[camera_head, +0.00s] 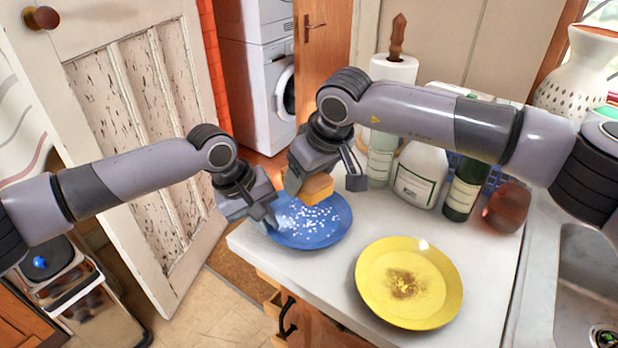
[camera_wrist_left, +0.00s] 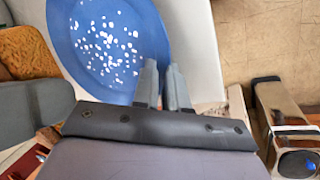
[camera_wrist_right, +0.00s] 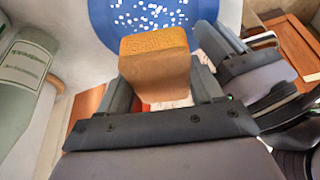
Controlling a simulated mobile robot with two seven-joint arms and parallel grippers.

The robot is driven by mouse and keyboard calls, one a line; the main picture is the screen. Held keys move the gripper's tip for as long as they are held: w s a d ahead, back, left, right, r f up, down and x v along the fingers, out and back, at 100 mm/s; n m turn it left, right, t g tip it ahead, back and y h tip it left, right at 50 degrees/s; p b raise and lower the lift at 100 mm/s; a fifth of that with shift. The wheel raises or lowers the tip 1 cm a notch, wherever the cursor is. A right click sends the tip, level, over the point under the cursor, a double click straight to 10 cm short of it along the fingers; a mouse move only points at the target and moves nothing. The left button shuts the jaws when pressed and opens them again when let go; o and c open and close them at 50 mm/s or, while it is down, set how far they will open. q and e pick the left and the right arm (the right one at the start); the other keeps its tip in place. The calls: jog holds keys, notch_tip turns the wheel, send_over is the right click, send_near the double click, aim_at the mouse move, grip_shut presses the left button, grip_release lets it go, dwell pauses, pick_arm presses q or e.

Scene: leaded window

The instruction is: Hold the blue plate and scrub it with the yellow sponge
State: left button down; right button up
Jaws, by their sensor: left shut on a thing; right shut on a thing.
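The blue plate (camera_head: 312,232) lies at the left end of the white counter, with white specks on it. It fills the upper left of the left wrist view (camera_wrist_left: 88,62). My left gripper (camera_head: 268,224) is shut on its left rim; the fingers (camera_wrist_left: 164,88) pinch the edge. My right gripper (camera_head: 325,187) is shut on the yellow sponge (camera_head: 317,188) and holds it over the plate's back part. In the right wrist view the sponge (camera_wrist_right: 155,62) sits between the fingers. Whether it touches the plate is unclear.
A yellow plate (camera_head: 432,300) with a brown stain lies to the right on the counter (camera_head: 330,268). Several bottles, including a white one (camera_head: 420,175), and a paper roll (camera_head: 393,68) stand behind. A sink (camera_head: 590,270) is at the right. A bin (camera_head: 85,300) stands at the lower left.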

pick_arm(q)
jog(key=shift+s+f, duration=0.1)
jog(key=shift+f, duration=0.15)
jog(key=c, duration=1.1)
grip_release()
jog(key=shift+a, duration=0.1)
jog(key=v, duration=1.2)
jog(key=shift+d+r, duration=0.2)
jog(key=shift+d, duration=0.05)
pick_arm(e)
jog(key=shift+f, duration=0.1)
